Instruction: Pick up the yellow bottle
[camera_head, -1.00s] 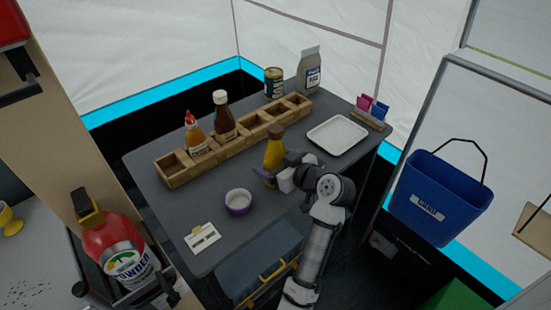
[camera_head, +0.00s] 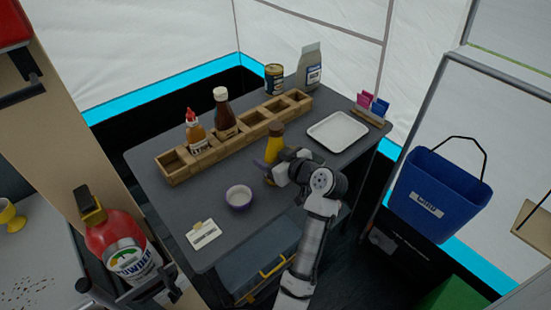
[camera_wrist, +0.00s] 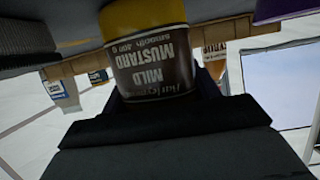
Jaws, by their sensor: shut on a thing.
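The yellow bottle (camera_head: 274,146) has a dark cap and stands upright at the middle of the grey table, in front of the wooden box row. My gripper (camera_head: 270,172) is shut on its lower part from the front right. The wrist view shows the bottle's dark label (camera_wrist: 155,62), upside down and reading "Mild Mustard", between my fingers. My gripper hides part of the bottle's base, and I cannot tell whether it is clear of the table.
The wooden box row (camera_head: 205,153) behind holds a red-capped bottle (camera_head: 195,132) and a brown sauce bottle (camera_head: 223,113). A white tray (camera_head: 337,131) lies to the right. The front left table is mostly clear.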

